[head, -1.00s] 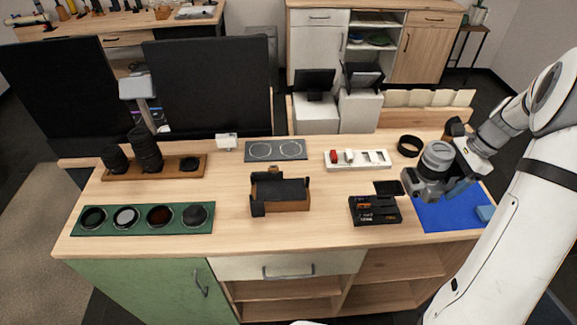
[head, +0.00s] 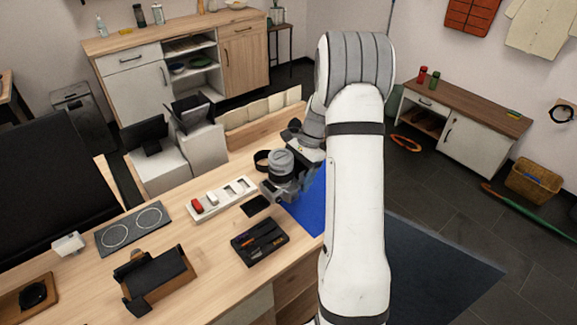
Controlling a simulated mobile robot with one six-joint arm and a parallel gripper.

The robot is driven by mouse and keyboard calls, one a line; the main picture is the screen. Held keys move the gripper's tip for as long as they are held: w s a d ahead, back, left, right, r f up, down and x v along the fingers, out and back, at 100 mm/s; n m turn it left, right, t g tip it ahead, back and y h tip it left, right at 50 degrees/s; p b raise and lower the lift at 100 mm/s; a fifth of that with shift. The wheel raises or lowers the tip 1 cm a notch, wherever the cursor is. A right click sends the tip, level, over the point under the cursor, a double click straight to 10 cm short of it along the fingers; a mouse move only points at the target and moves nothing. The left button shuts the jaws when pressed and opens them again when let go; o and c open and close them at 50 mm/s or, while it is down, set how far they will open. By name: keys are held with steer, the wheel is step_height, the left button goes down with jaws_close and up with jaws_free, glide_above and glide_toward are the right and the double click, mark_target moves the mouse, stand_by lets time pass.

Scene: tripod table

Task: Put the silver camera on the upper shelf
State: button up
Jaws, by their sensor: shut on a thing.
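The silver camera (head: 284,181), with a wide grey lens facing up, is at the right end of the wooden table (head: 215,262). My gripper (head: 301,168) is shut on the camera from its right side, with the fingers partly hidden. The camera is by the left edge of the blue mat (head: 309,208); I cannot tell whether it touches the surface. Open shelf space (head: 297,286) shows under the tabletop at the front, partly hidden by my arm.
A brown and black holder (head: 157,280) is further left. Floor (head: 440,190) is open to the right.

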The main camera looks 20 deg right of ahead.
mark_target(296, 186)
steer(key=shift+f+p, duration=0.35)
steer(key=shift+f, duration=2.25)
steer(key=shift+s, duration=0.1)
steer(key=shift+f+b, duration=0.3)
steer(key=shift+f, duration=0.05)
steer(key=o, duration=1.5)
